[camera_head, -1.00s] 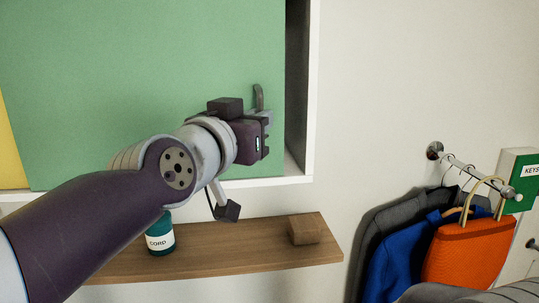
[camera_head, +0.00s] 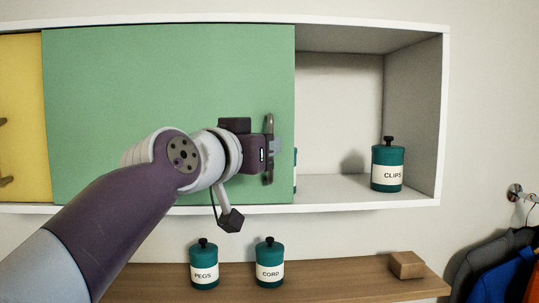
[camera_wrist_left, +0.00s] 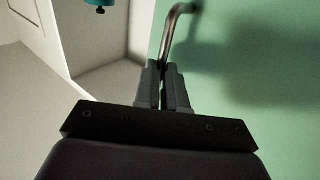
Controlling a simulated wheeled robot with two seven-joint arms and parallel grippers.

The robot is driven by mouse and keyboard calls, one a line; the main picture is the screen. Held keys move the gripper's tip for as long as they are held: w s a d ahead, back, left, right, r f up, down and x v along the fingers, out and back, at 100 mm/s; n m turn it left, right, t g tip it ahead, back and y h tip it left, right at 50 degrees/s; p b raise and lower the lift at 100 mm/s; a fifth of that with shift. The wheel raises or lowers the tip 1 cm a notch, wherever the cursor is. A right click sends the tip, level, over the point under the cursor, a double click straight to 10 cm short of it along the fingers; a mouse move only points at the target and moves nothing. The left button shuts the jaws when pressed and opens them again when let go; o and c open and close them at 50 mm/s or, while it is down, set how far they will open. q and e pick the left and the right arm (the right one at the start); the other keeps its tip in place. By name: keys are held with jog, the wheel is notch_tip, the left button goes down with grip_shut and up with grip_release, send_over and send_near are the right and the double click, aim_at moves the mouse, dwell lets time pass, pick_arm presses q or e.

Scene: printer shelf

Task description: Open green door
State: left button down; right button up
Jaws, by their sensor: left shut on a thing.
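The green door (camera_head: 120,110) is a flat sliding panel on a white wall cabinet (camera_head: 437,120). It covers the middle and left, and its right edge stands well away from the cabinet's right wall. A metal bar handle (camera_head: 269,125) is upright near that edge. My left gripper (camera_head: 272,150) is at the handle. In the left wrist view, its fingers (camera_wrist_left: 164,88) are closed around the lower part of the handle (camera_wrist_left: 172,35), beside the green panel. My right gripper is out of view.
The open compartment holds a teal CLIPS jar (camera_head: 387,168); another jar is mostly hidden behind the door edge. A yellow door (camera_head: 22,120) is at the left. Below, a wooden shelf (camera_head: 335,284) carries PEGS (camera_head: 204,262) and CORD (camera_head: 269,260) jars and a wooden block (camera_head: 406,264). Jackets (camera_head: 490,265) hang at right.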

pick_arm(q)
jog(key=shift+s+a+r, duration=0.2)
jog(key=shift+a+r, duration=0.3)
jog(key=shift+r, duration=0.1)
jog(key=c, duration=1.2)
grip_release()
jog(key=shift+w+f, duration=0.1)
jog(key=shift+w, duration=0.05)
jog(key=b+v, duration=0.6)
jog(key=v, duration=0.6)
jog(key=shift+f, duration=0.25)
jog(key=shift+a, duration=0.1)
